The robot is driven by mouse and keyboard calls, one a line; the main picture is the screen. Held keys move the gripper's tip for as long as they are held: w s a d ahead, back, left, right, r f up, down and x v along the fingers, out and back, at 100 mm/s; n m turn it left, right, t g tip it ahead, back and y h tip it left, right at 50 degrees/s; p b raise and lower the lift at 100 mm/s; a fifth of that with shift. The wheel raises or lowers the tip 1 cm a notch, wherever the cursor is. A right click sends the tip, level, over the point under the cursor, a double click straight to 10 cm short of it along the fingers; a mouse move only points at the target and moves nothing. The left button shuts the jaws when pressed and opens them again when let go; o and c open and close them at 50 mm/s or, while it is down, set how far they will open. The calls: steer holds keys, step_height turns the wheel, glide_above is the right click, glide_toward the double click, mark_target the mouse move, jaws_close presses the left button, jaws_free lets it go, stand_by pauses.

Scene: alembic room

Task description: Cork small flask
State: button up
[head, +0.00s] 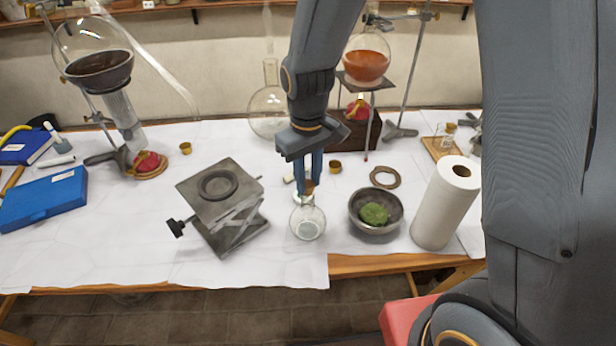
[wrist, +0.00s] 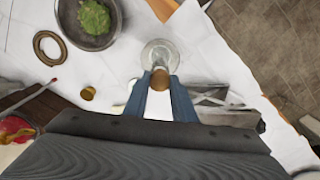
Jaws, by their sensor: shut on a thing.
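The small flask (head: 308,224) is clear round glass and stands upright on the white-covered table near the front edge. It also shows in the wrist view (wrist: 158,52). My gripper (head: 309,190) points down over the flask, its blue fingers shut on a brown cork (wrist: 159,79). In the head view the cork (head: 309,186) is at the fingertips, just above or at the flask's mouth. The fingers partly hide the flask's neck, and I cannot tell whether the cork touches the glass.
A metal lab jack (head: 218,196) stands close left of the flask. A grey bowl (head: 377,222) with green matter stands close right, with a paper roll (head: 446,203) beyond it. A large clear flask (head: 270,112) and a stand with an orange-filled flask (head: 367,66) are behind.

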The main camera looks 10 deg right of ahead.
mark_target(309, 184)
steer(key=shift+f, duration=1.1)
stand_by(3.8)
steer(key=o, duration=1.4)
steer(key=shift+r, duration=0.1)
steer(key=shift+r+p, duration=3.1)
steer(key=shift+r, duration=0.35)
steer(key=shift+d+f, duration=0.1)
